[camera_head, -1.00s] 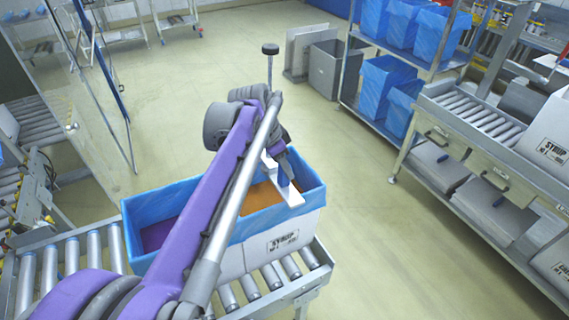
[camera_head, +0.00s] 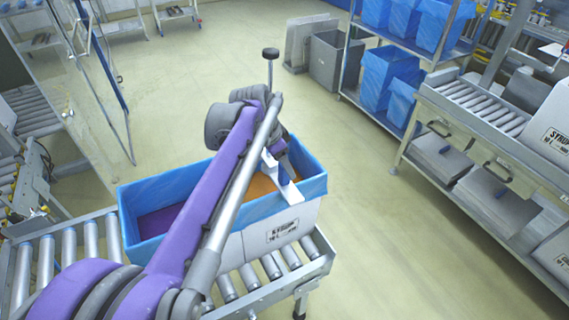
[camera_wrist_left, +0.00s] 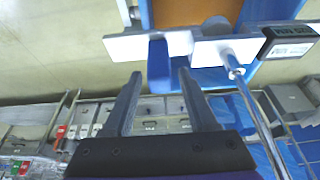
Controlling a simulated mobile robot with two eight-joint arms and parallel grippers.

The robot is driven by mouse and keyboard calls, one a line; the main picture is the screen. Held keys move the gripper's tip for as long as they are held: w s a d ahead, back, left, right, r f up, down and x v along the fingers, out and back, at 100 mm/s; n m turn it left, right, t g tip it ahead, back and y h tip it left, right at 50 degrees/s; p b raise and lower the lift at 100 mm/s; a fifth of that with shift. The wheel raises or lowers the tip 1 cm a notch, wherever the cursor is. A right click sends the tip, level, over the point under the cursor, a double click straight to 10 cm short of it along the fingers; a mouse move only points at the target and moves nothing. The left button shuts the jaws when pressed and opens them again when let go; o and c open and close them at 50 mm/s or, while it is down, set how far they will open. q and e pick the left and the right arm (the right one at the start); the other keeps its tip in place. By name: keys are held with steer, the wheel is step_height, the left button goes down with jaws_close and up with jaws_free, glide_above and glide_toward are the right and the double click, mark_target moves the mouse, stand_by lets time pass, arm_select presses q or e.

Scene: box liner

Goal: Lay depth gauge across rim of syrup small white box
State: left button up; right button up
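The white syrup box (camera_head: 285,232), with a blue liner (camera_head: 152,190) folded over its rim, stands on a roller conveyor. The depth gauge's white bar (camera_head: 290,192) lies over the box's near rim at its right part; it shows crosswise in the left wrist view (camera_wrist_left: 122,46). It has a blue grip (camera_wrist_left: 158,68), a dark display (camera_wrist_left: 289,42) and a metal rod (camera_wrist_left: 250,105). My left gripper (camera_wrist_left: 160,74) is open, its fingers on either side of the blue grip with gaps visible. The forearm hides much of the gripper in the head view. My right gripper is not in view.
Orange contents (camera_head: 262,186) and a purple area (camera_head: 160,220) show inside the liner. Conveyor rollers (camera_head: 90,240) run left of the box. A shelf with blue-lined bins (camera_head: 385,75) and another roller bench (camera_head: 480,105) stand at right. Open floor lies between.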

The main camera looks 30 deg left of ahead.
arm_select(q)
steer(key=shift+o, duration=0.5)
steer(key=v, duration=1)
steer(key=shift+r+p, duration=0.4)
steer(key=shift+s, duration=0.2)
